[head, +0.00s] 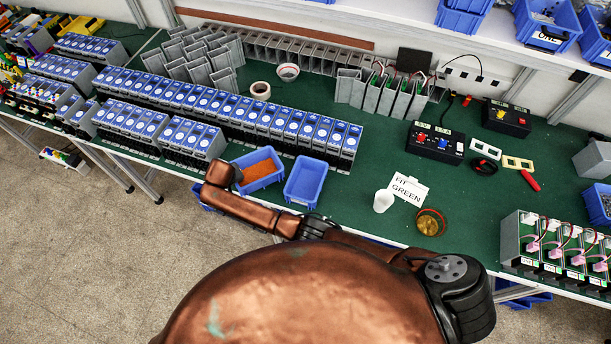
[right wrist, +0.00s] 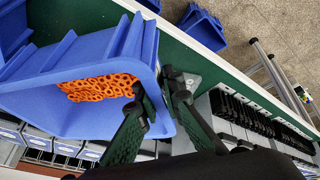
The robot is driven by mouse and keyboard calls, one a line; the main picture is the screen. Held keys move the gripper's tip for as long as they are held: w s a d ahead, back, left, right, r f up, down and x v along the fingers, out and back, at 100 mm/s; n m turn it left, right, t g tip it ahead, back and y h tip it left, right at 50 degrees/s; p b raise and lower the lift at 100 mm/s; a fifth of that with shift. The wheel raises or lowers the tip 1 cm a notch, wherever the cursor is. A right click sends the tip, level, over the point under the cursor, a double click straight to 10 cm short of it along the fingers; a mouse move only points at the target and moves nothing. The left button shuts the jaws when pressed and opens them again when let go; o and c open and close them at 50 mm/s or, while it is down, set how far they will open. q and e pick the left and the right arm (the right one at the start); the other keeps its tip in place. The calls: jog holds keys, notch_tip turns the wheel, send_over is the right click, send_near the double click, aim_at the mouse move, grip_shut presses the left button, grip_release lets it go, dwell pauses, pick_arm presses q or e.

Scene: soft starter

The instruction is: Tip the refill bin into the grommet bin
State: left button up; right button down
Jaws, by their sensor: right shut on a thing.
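A blue bin (head: 262,183) with orange grommets (head: 259,169) is at the table's front edge, left of centre. It also fills the left of the right wrist view (right wrist: 75,105), with the orange rings (right wrist: 98,87) gathered inside. My right gripper (right wrist: 155,82) is shut on this bin's wall, one finger on each side. In the head view the gripper (head: 239,174) is mostly hidden by my arm. An empty-looking blue bin (head: 305,181) sits just right of the held bin. I cannot tell how far the held bin is off the table. My left gripper is not in view.
Rows of blue-topped modules (head: 215,108) stand behind and left of the bins. A white cup (head: 383,201), a "FIT GREEN" card (head: 405,188) and a brass disc (head: 430,223) lie to the right. Green tabletop (head: 335,205) is clear between the empty bin and the cup.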

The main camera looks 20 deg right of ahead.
jog(key=shift+a+f+b, duration=0.2)
jog(key=shift+f+b, duration=1.05)
jog(key=shift+f, duration=0.3)
